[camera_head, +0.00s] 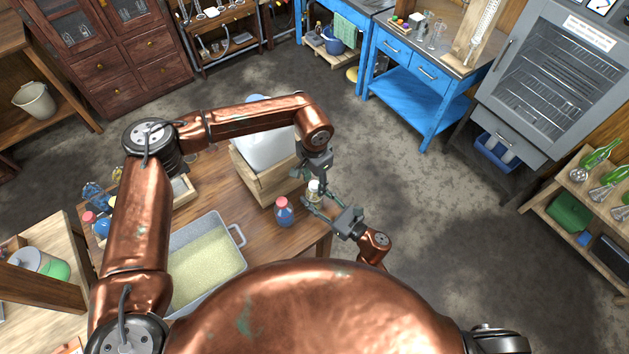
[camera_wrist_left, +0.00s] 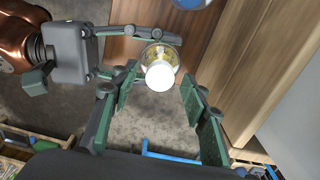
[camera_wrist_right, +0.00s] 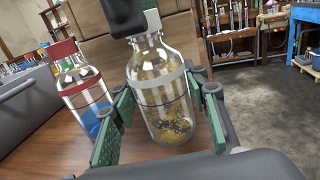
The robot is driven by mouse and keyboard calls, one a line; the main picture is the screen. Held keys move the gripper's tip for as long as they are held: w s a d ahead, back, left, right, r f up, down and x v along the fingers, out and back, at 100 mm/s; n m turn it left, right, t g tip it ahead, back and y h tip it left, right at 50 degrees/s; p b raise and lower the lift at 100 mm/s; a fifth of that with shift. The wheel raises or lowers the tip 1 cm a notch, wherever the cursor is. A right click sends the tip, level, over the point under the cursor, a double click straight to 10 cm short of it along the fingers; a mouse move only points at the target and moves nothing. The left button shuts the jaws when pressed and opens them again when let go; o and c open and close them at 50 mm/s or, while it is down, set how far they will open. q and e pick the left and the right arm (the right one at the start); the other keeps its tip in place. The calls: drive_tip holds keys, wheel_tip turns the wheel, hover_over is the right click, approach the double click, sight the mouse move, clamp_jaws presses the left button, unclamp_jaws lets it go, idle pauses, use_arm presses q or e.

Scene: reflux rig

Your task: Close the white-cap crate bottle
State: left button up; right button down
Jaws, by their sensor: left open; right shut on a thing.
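The white-cap bottle (camera_wrist_right: 160,95) is clear glass with yellow-brown contents and a pale band. It is upright in the right wrist view, between the fingers of my right gripper (camera_wrist_right: 160,125), which is shut on it. Its white cap (camera_wrist_left: 160,76) sits at the mouth in the left wrist view; whether it is tight cannot be told. My left gripper (camera_wrist_left: 163,95) is open above the bottle, pointing down, its fingers apart from the cap. In the head view the bottle (camera_head: 314,190) is at the table's right edge. A dark finger partly hides the neck in the right wrist view.
A wooden crate (camera_head: 272,187) with a large white container stands beside the bottle. A red-capped bottle (camera_head: 284,212) with blue liquid stands close by on the table. A grey tray (camera_head: 240,262) of yellowish grains lies at the left. Open floor lies to the right.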

use_arm(q)
drive_tip(key=shift+r, duration=2.25)
drive_tip(key=shift+c, duration=0.6)
